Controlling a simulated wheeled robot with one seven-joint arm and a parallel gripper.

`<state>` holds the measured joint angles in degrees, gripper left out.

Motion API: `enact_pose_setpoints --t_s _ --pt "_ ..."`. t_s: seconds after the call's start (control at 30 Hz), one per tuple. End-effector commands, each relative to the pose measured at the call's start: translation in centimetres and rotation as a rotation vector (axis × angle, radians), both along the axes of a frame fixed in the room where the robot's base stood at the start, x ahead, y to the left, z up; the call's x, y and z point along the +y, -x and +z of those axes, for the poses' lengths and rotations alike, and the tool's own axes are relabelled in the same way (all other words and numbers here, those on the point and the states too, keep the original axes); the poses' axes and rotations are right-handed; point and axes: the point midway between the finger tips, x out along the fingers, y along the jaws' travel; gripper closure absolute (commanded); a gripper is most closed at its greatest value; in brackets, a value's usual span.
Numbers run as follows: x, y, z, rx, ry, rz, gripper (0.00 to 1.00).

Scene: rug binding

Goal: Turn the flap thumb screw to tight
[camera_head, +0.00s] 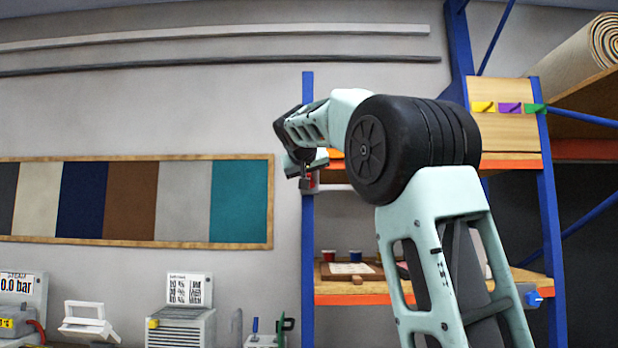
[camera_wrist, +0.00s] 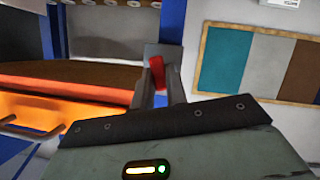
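I cannot say for sure which thing is the flap thumb screw. A small red part (camera_head: 311,181) shows just below my gripper (camera_head: 306,170), by the blue upright of the shelf rack. In the wrist view the red part (camera_wrist: 158,73) shows at my gripper's fingers (camera_wrist: 157,82), in front of a blue post. The fingers are narrow and dark, and I cannot tell whether they touch or grip it. A blue knob (camera_head: 534,298) on a pale mount sits at the right end of the lower shelf, well away from my gripper.
The shelf rack's blue upright (camera_head: 308,235) stands close to my gripper. An orange-edged shelf (camera_wrist: 65,88) is left of the fingers in the wrist view. A framed colour board (camera_head: 135,200) hangs on the wall at left. Machines (camera_head: 180,328) stand below it.

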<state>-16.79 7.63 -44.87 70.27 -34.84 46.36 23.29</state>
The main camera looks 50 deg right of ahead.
Motion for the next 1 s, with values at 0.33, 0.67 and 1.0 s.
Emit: enact_pose_setpoints --t_s 0.33,0.67,1.0 --pt "-0.03 0.05 0.00 -0.011 -0.009 -0.001 1.00" --pt "-0.21 0.25 -0.12 -0.137 -0.115 -0.002 1.00" --pt "-0.42 0.51 -0.13 -0.375 -0.317 -0.002 1.00"
